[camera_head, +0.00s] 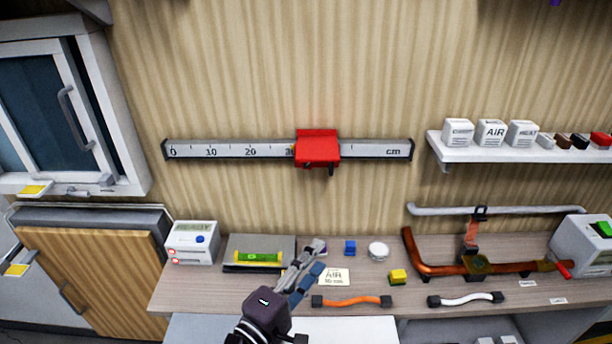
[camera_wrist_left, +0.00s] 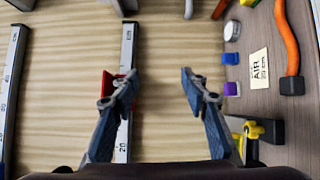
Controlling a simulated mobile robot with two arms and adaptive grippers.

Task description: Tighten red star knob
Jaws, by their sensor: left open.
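A red slider block (camera_head: 317,148) sits on the wall-mounted scale rail (camera_head: 225,150), just past the 30 mark. A small dark part shows under it. I cannot make out a separate star-shaped knob. My left gripper (camera_head: 317,257) is open and empty, low in front of the bench and below the slider in the head view. In the left wrist view, my left gripper (camera_wrist_left: 158,76) has its fingers spread. The red slider (camera_wrist_left: 105,84) shows there partly behind the left finger, on the rail (camera_wrist_left: 126,60). My right gripper is not in view.
The bench holds a white ready box (camera_head: 192,242), a green level (camera_head: 258,257), a yellow block (camera_head: 398,277), an orange hose (camera_head: 350,301) and copper pipework (camera_head: 425,261). A shelf (camera_head: 500,154) stands right of the rail. The wall below the rail is clear.

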